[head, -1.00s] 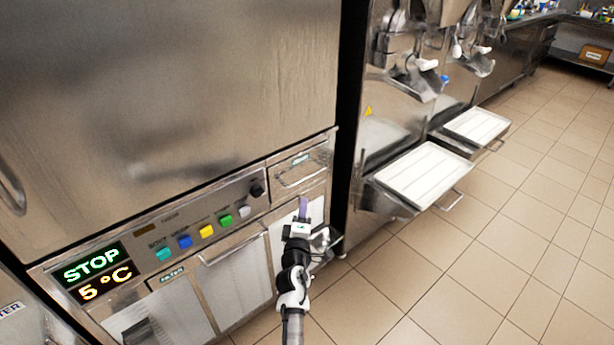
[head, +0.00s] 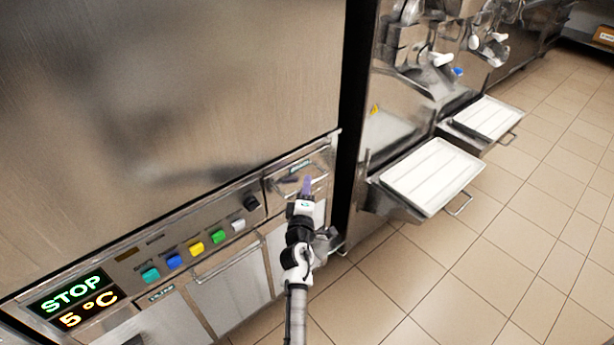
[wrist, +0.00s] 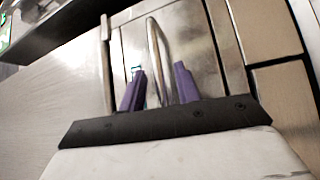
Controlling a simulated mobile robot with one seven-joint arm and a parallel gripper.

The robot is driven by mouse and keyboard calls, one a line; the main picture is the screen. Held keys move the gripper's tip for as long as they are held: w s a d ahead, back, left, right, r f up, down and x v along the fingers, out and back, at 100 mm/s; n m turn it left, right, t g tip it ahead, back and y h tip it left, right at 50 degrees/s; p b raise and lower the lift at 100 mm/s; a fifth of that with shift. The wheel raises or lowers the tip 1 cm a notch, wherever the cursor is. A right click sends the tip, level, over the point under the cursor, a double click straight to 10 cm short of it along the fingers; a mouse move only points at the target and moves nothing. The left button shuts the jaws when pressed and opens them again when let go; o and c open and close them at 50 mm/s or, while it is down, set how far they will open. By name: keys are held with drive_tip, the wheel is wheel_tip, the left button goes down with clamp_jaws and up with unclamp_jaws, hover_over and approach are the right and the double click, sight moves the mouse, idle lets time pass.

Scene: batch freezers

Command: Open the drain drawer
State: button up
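The drain drawer (head: 318,161) is the small steel front at the right end of the control panel, with a label along its top edge. It looks shut. Its bar handle (wrist: 153,40) stands out from the drawer front (wrist: 190,35) in the wrist view. My gripper (head: 307,184) is in front of this drawer and hides part of the handle in the head view. In the wrist view my gripper (wrist: 160,86) has its two purple fingers apart, with the handle bar running between them. I cannot tell whether either finger touches the bar.
Coloured buttons (head: 196,248) and a lit display (head: 75,300) are left of the drawer. Lower steel fronts (head: 232,280) sit below. A white-topped tray (head: 432,176) juts out from the machine at right. The tiled floor (head: 480,270) is clear.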

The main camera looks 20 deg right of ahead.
drive_tip(key=shift+w+d, duration=0.25)
drive_tip(key=shift+w, duration=0.25)
drive_tip(key=shift+r, duration=0.1)
drive_tip(key=shift+s, duration=0.1)
clamp_jaws()
